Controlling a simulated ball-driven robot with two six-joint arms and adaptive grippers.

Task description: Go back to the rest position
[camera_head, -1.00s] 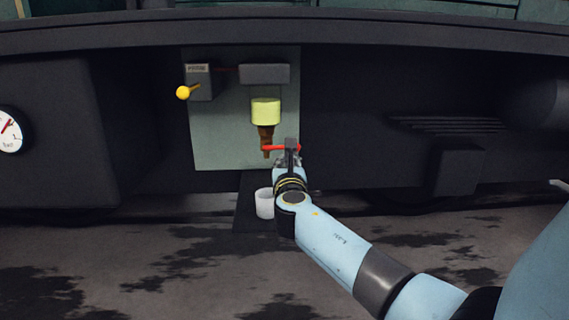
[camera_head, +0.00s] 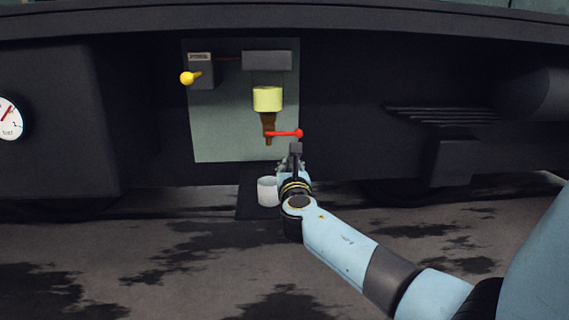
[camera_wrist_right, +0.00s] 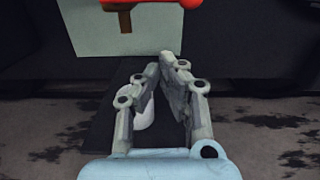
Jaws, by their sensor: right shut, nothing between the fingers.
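My right gripper (camera_head: 296,150) is shut and empty, just below the red lever (camera_head: 285,133) on the brass tap (camera_head: 267,126). In the right wrist view the closed fingers (camera_wrist_right: 168,62) point toward the panel, with the red lever (camera_wrist_right: 185,3) at the top edge, apart from them. A white cup (camera_head: 267,191) stands on a dark strip below the tap, left of my right wrist; in the wrist view my left finger partly hides the cup (camera_wrist_right: 146,115). My left gripper is not in view.
A grey-green panel (camera_head: 219,133) carries the tap, a yellow-green cylinder (camera_head: 267,98) and a box with a yellow-knobbed lever (camera_head: 188,78). A round gauge (camera_head: 9,118) is at far left. The stained floor (camera_head: 180,250) in front is clear.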

